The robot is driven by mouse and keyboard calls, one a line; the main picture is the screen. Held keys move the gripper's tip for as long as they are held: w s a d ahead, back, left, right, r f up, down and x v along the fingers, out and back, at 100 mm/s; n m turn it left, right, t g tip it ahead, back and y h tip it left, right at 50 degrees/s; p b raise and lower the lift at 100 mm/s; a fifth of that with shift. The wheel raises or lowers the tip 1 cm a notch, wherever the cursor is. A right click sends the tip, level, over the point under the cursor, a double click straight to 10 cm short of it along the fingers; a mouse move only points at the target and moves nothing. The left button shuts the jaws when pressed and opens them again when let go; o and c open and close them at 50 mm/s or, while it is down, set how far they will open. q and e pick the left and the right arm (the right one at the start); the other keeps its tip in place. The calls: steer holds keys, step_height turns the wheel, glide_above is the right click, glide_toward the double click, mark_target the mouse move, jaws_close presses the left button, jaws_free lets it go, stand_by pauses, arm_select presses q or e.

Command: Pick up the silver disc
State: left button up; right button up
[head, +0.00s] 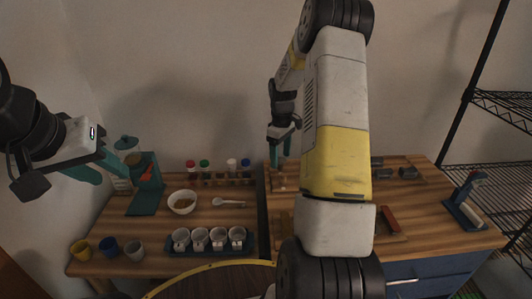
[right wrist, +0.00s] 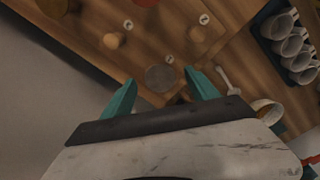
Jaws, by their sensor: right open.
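A dull grey round disc (right wrist: 160,77), which I take to be the silver disc, lies flat on the wooden surface in the right wrist view. My right gripper (right wrist: 162,88) is open, with its teal fingers to either side of the disc in the picture and nothing held. Whether the fingertips are level with the disc I cannot tell. In the head view my right gripper (head: 280,157) points down over the table's middle, and I cannot make out the disc there. My left gripper (head: 106,164) is open and empty at the left.
A dark rack of white cups (head: 209,239) stands at the front of the wooden table, behind it a white bowl (head: 183,202) and a white spoon (head: 229,203). Coloured-lid jars (head: 204,172) line the back. Small knobs (right wrist: 112,40) lie near the disc. A wire shelf (head: 505,108) stands at right.

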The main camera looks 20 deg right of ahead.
steer(key=shift+f, duration=0.1)
steer(key=shift+c, duration=0.4)
steer(key=c, duration=1.4)
steer(key=shift+o, duration=0.2)
